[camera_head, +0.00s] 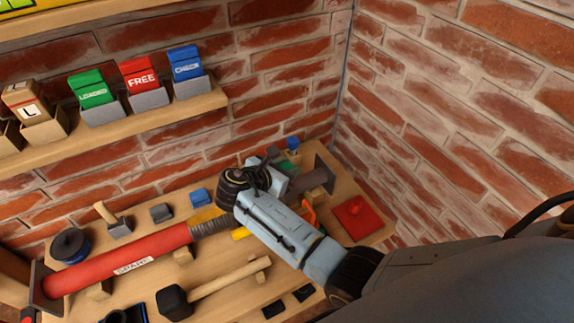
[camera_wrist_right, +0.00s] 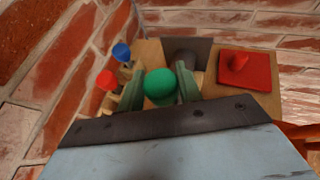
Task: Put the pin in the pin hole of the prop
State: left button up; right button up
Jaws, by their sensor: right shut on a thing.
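The long red prop (camera_head: 125,267) lies across the table, with a threaded grey section (camera_head: 211,226) towards its right end. Its right part passes behind my right arm to a dark end plate (camera_head: 324,174), which also shows in the right wrist view (camera_wrist_right: 187,46). My right gripper (camera_head: 284,165) is above the far right part of the table. In the right wrist view its fingers (camera_wrist_right: 160,97) are shut on a pin with a round green head (camera_wrist_right: 160,83). The pin's shaft and the pin hole are hidden. My left gripper is not clearly in view.
A blue-headed pin (camera_wrist_right: 121,52) and a red-headed one (camera_wrist_right: 106,80) stand beside the gripper. A red plate (camera_head: 358,218) lies at right. A mallet (camera_head: 174,301) lies in front of the prop. Brick walls close off the back and right; a shelf (camera_head: 150,122) holds card boxes.

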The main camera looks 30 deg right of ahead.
jog(key=o, duration=1.7)
jog(key=shift+r, duration=0.15)
notch_tip(320, 180, up, 3)
jog(key=p, duration=0.3)
jog(key=shift+p, duration=0.3)
notch_tip(320, 180, up, 2)
jog(key=shift+r+p, duration=0.15)
jog(key=shift+p, duration=1)
jog(key=shift+r, duration=1.25)
